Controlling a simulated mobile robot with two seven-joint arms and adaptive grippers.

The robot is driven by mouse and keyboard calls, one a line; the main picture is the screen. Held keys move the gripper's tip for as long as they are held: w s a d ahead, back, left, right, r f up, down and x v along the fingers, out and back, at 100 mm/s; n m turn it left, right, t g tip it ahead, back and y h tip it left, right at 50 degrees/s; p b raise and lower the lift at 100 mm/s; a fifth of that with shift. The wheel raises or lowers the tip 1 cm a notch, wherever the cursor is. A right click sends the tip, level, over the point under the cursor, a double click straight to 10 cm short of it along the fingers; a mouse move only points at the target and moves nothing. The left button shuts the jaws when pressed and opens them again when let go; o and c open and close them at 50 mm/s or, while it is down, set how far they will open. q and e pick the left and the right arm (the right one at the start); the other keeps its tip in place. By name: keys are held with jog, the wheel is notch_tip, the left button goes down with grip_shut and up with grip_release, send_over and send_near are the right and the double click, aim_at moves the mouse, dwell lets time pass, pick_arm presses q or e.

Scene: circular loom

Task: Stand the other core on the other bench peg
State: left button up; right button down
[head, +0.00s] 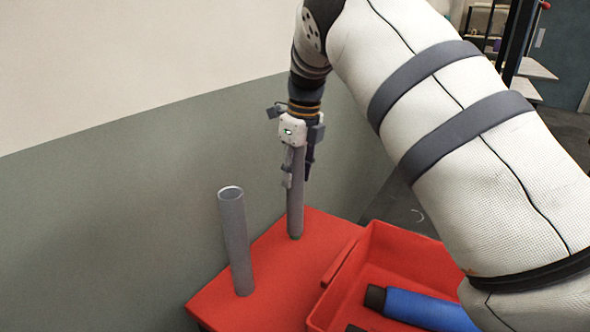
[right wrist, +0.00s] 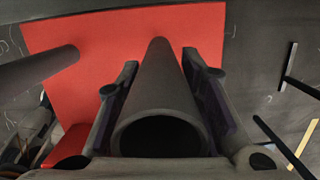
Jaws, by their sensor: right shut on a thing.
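My right gripper (head: 298,172) points down and is shut on a grey tube-shaped core (head: 296,212). This core is upright, and its lower end is at the red bench top (head: 275,260); I cannot tell whether it touches. In the right wrist view the held core (right wrist: 160,85) runs between both fingers, its open end close to the camera. The other grey core (head: 236,240) stands upright on the bench, to the left in the head view, leaning slightly in the picture. It also shows in the right wrist view (right wrist: 38,70). No bare peg shows; the cores hide any under them. My left gripper is out of view.
A red crate (head: 345,262) stands at the right of the bench, with a blue bobbin (head: 425,307) with a dark end lying inside. A grey and cream wall (head: 120,190) rises close behind the bench. Shelving (head: 530,70) is far back right.

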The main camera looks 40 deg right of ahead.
jog(key=shift+f, duration=0.4)
jog(key=c, duration=1)
grip_release()
jog(key=shift+c, duration=0.2)
notch_tip(320, 180, up, 12)
jog(key=s, duration=0.1)
jog(key=shift+s+d, duration=0.2)
jog(key=shift+s, duration=0.1)
